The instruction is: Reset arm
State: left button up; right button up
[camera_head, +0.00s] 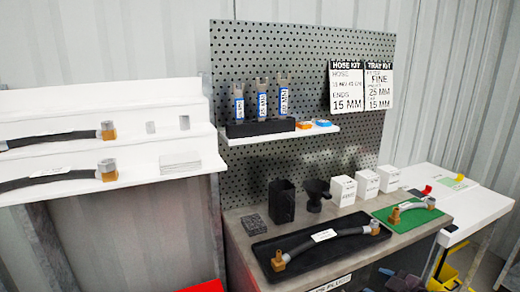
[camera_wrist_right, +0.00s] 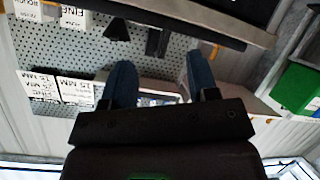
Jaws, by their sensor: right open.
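My right gripper (camera_wrist_right: 160,72) shows in the right wrist view with its two blue fingers spread apart and nothing visible between them. Beyond the fingers is the perforated grey pegboard (camera_wrist_right: 165,68), seen upside down. In the head view, dark and bluish shapes at the bottom edge may be part of my right gripper, but they are cut off. My left gripper is not in view.
The workbench (camera_head: 240,240) also holds a black square cup (camera_head: 281,201), a black funnel-like part (camera_head: 315,196) and several white boxes (camera_head: 343,190). A shelf (camera_head: 225,139) above holds labelled tools. White shelves (camera_head: 195,146) at left carry two hoses. A white side table (camera_head: 480,207) stands right.

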jog(key=s+f+m+h, duration=0.2)
jog(key=s+f, duration=0.3)
jog(key=s, duration=0.4)
jog(key=s+a+f+m+h, duration=0.1)
jog(key=s+f+m+h, duration=0.1)
jog(key=s+f+m, duration=0.2)
jog(key=s+f+m+g+h, duration=0.1)
jog(key=s+f+m, duration=0.2)
jog(key=s+f, duration=0.5)
jog(key=s, duration=0.5)
jog(key=shift+s+a+h, duration=0.25)
jog(key=shift+s+h, duration=0.1)
jog(key=shift+h, duration=0.05)
